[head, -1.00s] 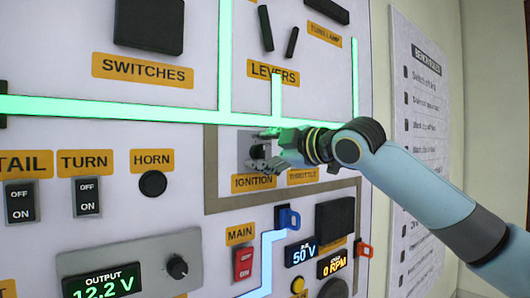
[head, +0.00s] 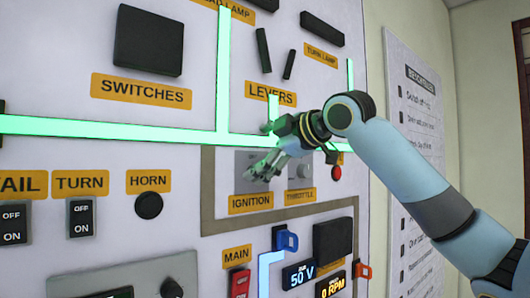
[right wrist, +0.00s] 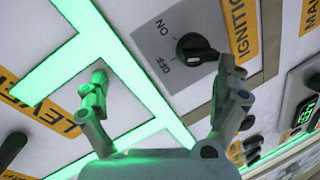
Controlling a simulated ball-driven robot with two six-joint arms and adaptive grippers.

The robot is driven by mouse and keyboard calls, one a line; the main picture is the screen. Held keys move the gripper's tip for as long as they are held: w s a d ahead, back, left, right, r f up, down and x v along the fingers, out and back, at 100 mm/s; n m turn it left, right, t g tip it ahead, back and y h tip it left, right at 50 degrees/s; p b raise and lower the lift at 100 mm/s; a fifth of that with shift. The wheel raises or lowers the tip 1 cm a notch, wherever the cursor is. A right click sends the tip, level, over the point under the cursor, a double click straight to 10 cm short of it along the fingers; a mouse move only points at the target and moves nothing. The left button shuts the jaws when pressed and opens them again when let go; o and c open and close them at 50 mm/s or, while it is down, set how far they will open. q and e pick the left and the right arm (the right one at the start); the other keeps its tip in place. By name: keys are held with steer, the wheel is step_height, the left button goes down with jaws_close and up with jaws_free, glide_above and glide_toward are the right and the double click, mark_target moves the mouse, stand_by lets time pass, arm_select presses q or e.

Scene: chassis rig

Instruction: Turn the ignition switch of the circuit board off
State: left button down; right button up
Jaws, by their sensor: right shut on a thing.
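The ignition switch (right wrist: 197,48) is a black knob on a grey plate marked ON and OFF in the right wrist view. I cannot tell for sure which mark it points to. In the head view my right gripper covers the knob, and its grey plate (head: 243,160) shows above the yellow IGNITION label (head: 250,203). My right gripper (head: 261,150) is at the switch, one finger beside the knob and overlapping its edge in the right wrist view (right wrist: 163,72). Its jaws are shut on the knob, though the contact is not clear. My left gripper is out of view.
The throttle knob (head: 303,170) and a red button (head: 336,173) are close on the right. Glowing green strips (head: 100,127) cross the circuit board above. The levers (head: 263,50) are higher up. A blue handle (head: 286,240) and the red main switch (head: 239,283) are below.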

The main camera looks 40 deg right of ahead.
steer(key=shift+s+r, duration=0.1)
steer(key=shift+r, duration=0.35)
steer(key=s, duration=0.1)
steer(key=s+b, duration=0.1)
steer(key=s, duration=0.1)
steer(key=shift+s+d, duration=0.15)
steer(key=shift+d, duration=0.25)
steer(key=c, duration=0.4)
steer(key=b+v, duration=0.3)
steer(key=b, duration=0.1)
steer(key=f+b+v, duration=0.1)
steer(key=b+v, duration=0.2)
steer(key=b, duration=0.2)
steer(key=f+b+v, duration=0.1)
steer(key=b+v, duration=0.2)
steer(key=b, duration=0.1)
steer(key=shift+s+d+b, duration=0.15)
steer(key=shift+s+b, duration=0.1)
steer(key=shift+b, duration=0.15)
